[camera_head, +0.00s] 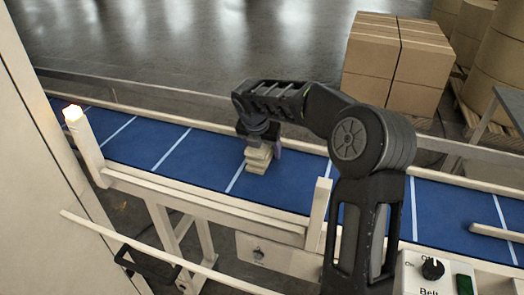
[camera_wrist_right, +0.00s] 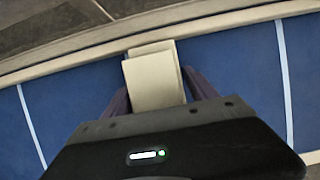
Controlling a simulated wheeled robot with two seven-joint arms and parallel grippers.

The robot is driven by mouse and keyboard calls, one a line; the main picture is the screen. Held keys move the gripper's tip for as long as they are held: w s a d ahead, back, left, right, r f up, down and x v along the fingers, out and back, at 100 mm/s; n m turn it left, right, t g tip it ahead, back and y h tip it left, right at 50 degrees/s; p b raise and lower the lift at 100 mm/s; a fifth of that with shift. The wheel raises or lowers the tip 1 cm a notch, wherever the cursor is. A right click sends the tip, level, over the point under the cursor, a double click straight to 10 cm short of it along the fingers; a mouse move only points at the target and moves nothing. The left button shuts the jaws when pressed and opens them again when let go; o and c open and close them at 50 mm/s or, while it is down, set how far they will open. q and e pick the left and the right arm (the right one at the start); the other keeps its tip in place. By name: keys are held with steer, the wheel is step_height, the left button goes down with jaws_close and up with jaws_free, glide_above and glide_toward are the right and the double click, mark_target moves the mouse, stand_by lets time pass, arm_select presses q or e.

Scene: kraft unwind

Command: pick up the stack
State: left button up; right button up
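The stack (camera_head: 257,158) is a small pile of pale, flat cream pieces on the blue conveyor belt (camera_head: 202,160). Its pieces are slightly offset from one another. My right gripper (camera_head: 260,146) reaches down over the stack from above. In the right wrist view the stack (camera_wrist_right: 155,78) lies between the two dark fingers of the gripper (camera_wrist_right: 158,92), one on each side. I cannot tell whether the fingers press on it or stand just apart. The stack's underside is hidden. My left gripper is not in view.
Cream rails edge the belt, with a post (camera_head: 319,214) on the near side and a lit lamp (camera_head: 72,112) at left. A control box with a knob (camera_head: 433,268) stands at lower right. Cardboard boxes (camera_head: 397,62) stand behind. The belt left of the stack is clear.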

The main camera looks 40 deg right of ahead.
steer(key=c, duration=1.3)
steer(key=shift+r, duration=0.25)
step_height(320, 180, up, 10)
steer(key=shift+b, duration=0.6)
steer(key=shift+f, duration=0.1)
steer(key=shift+f+p, duration=0.35)
steer(key=shift+p, duration=0.05)
step_height(320, 180, down, 4)
steer(key=shift+s+f+p, duration=0.1)
steer(key=shift+p, duration=0.9)
steer(key=shift+a+f, duration=0.1)
steer(key=shift+f, duration=0.15)
